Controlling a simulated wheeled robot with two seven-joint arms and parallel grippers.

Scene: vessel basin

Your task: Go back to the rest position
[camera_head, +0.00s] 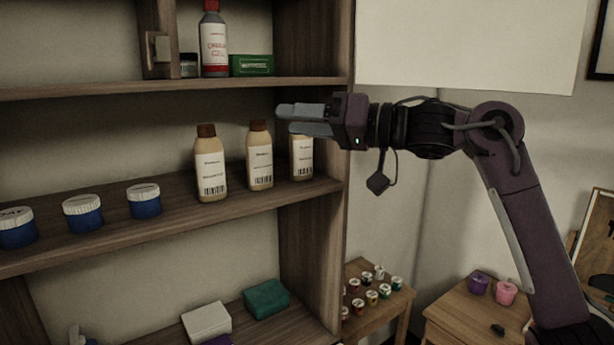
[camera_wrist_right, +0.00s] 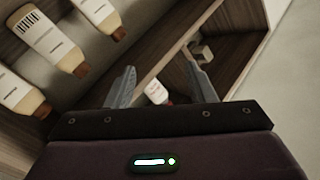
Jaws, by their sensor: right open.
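My right gripper (camera_head: 290,119) comes in from the right in the head view and points left at the middle shelf. It is open and empty, in front of the top of the rightmost beige bottle (camera_head: 301,158), whose cap it hides. Its two grey fingers (camera_wrist_right: 162,84) stand apart in the right wrist view with nothing held between them. Two more beige bottles with brown caps, a middle one (camera_head: 260,160) and a left one (camera_head: 210,168), stand upright beside it. My left gripper is not in view.
The wooden shelf unit (camera_head: 312,240) has an upright side panel close to my right gripper. Several blue jars with white lids (camera_head: 145,203) stand left on the middle shelf. A red-labelled bottle (camera_head: 214,45) and green box (camera_head: 251,65) are above. Small tables stand at lower right.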

